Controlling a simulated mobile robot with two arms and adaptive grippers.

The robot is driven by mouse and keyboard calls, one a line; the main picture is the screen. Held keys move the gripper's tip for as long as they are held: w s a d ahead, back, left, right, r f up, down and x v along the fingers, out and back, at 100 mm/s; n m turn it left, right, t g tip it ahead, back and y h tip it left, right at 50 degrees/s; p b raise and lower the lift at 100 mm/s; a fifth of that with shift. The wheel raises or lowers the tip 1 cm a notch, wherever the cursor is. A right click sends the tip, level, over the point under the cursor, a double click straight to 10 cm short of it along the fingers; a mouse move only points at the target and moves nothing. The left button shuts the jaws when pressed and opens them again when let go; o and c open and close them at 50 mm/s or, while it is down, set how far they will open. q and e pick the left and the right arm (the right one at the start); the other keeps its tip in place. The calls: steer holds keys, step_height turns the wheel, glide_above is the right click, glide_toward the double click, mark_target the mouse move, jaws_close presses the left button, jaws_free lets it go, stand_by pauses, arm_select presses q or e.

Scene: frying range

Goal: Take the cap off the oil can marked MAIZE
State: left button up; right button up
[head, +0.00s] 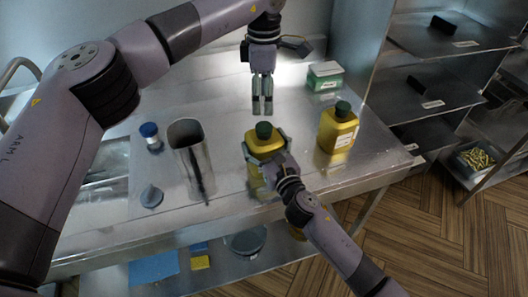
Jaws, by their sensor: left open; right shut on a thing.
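A yellow oil can (264,141) with a dark green cap (264,130) stands upright near the table's front edge. My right gripper (266,154) is shut on this can below its cap, and hides part of its front. My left gripper (262,108) is open and empty, pointing down just above and behind the green cap, apart from it. A second yellow oil can (338,130) with a green cap (342,109) stands to the right, with a pale label too small to read. I cannot read MAIZE on either can.
The steel table (225,105) has free room behind the cans. A metal cylinder (190,155) with a dark handle, a blue-capped jar (150,135) and a grey cone-shaped thing (151,196) stand left. A green-and-white box (325,76) is at the back right, near steel shelves (440,40).

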mark_target(264, 126)
steer(key=c, duration=0.4)
arm_select(q)
steer(key=shift+m, duration=0.4)
arm_select(e)
steer(key=shift+c, duration=1.2)
arm_select(q)
steer(key=m, duration=0.5)
arm_select(e)
jaws_close()
arm_select(q)
steer(key=m, duration=1.2)
steer(key=shift+f, duration=4)
steer(key=shift+c, duration=0.3)
